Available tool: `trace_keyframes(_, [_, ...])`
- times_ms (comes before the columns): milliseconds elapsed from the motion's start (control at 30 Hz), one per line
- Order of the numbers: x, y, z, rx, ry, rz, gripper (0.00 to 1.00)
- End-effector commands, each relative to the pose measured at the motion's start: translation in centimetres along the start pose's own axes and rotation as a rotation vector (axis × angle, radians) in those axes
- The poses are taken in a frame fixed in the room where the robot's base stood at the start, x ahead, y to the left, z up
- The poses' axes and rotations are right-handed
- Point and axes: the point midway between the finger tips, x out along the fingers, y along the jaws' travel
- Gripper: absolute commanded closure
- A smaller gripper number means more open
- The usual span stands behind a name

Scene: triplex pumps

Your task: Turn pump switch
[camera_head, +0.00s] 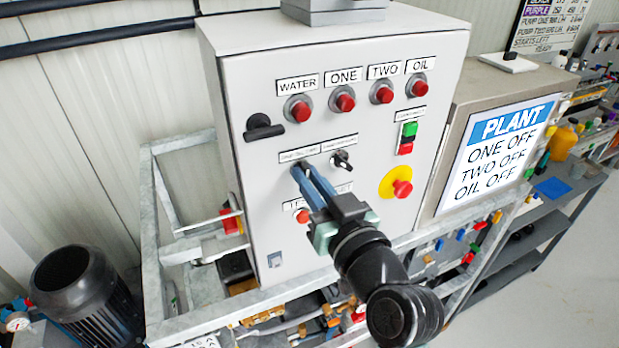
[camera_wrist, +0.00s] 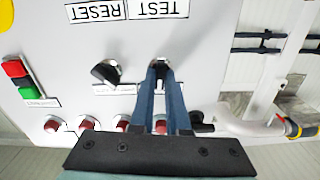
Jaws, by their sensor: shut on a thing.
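The light grey control panel (camera_head: 255,165) faces me with two black rotary switches side by side in its middle. My gripper (camera_head: 302,170) reaches up to the left switch, and its blue fingers are shut on it. In the wrist view, which is upside down, the fingertips (camera_wrist: 161,70) close around the dark left switch (camera_wrist: 160,63) and mostly hide it. The right switch (camera_head: 342,160) is free and tilted; it also shows in the wrist view (camera_wrist: 105,73). The labels above the switches are too small to read.
Red lamps labelled WATER (camera_head: 298,108), ONE (camera_head: 342,99), TWO (camera_head: 382,92) and OIL (camera_head: 416,85) line the top. A green-and-red button (camera_head: 408,138) and a red emergency stop (camera_head: 402,188) sit right. The PLANT sign (camera_head: 497,150) reads ONE OFF, TWO OFF, OIL OFF. A black latch (camera_head: 263,128) is upper left.

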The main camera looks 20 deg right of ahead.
Motion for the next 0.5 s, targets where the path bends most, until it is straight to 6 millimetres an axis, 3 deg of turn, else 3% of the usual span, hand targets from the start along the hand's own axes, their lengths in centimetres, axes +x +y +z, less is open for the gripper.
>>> trace_keyframes(500, [0.02,0.09,-0.09,0.422,0.0,-0.001,1.0])
